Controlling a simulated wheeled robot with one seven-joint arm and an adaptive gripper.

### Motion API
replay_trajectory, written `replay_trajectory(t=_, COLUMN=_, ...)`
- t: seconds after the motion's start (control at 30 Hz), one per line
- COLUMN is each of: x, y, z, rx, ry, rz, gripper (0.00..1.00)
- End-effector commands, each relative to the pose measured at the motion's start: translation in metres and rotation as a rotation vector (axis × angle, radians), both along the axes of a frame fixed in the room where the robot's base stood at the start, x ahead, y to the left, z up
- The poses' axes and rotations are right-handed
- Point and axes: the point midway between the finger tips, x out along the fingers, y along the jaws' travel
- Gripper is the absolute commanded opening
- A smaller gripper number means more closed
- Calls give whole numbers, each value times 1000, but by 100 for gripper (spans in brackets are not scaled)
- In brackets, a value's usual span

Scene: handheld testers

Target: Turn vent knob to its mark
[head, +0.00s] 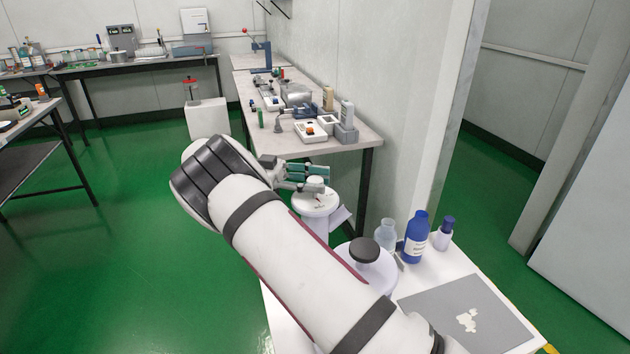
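A white round fixture (316,204) with a small white knob (316,186) on top stands in the middle of the view, just beyond the near white table. Small dark and red markings show on its top face, too small to read. My gripper (314,180) reaches in from the left at the height of the knob. One finger with a green pad lies behind the knob and a grey finger lies to its front left. The fingers look apart, with the knob between or very near them. I cannot tell whether they touch it. My arm hides part of the area to the left.
A white container with a black knob (364,250) stands on the near table (410,284), beside a clear bottle (386,234), a blue bottle (415,238) and a smaller blue-capped bottle (444,233). A grey mat (425,313) lies there. A bench (345,146) with instruments stands behind. Green floor is clear at left.

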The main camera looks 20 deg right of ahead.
Motion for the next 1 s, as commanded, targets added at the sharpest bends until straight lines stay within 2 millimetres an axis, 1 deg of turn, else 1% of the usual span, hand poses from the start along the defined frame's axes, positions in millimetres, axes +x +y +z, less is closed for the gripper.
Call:
replay_trajectory(t=0.3, x=0, y=0, z=1, rx=-2, ry=-1, rz=1, gripper=50)
replay_trajectory(t=0.43, x=0, y=0, z=8, rx=-2, ry=-3, rz=1, gripper=50)
replay_trajectory(t=0.57, x=0, y=0, z=26, rx=-3, ry=-5, rz=2, gripper=50)
replay_trajectory(t=0.8, x=0, y=0, z=70, rx=-3, ry=-4, rz=2, gripper=50)
replay_trajectory(t=0.9, x=0, y=0, z=85, rx=-2, ry=-3, rz=2, gripper=50)
replay_trajectory(t=1.0, x=0, y=0, z=94, rx=-2, ry=-2, rz=2, gripper=50)
